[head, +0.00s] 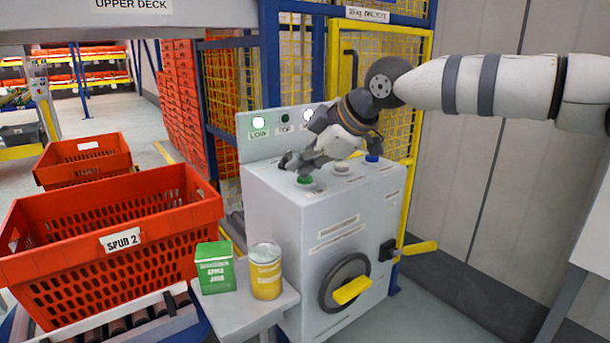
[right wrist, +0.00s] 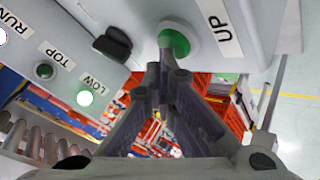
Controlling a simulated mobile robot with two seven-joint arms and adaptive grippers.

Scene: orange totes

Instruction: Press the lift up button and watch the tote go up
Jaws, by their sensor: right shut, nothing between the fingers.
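My right gripper (head: 288,162) is shut and empty over the top left of the grey control box (head: 285,225). The green button (head: 304,180) sits just below its fingers in the head view. In the right wrist view the shut fingertips (right wrist: 165,68) are close to the green button (right wrist: 174,40), labelled UP; I cannot tell whether they touch it. The LOW lamp (head: 258,122) is lit, the TOP lamp (head: 285,118) is dark, and the RUN lamp (right wrist: 2,36) is lit. An orange tote labelled SPUB 2 (head: 120,240) stands at left above rollers. My left gripper is out of view.
A white button (head: 341,167) and a blue button (head: 373,158) share the box top. A yellow-handled dial (head: 347,287) is on the box front. Yellow mesh fencing (head: 400,75) stands behind.

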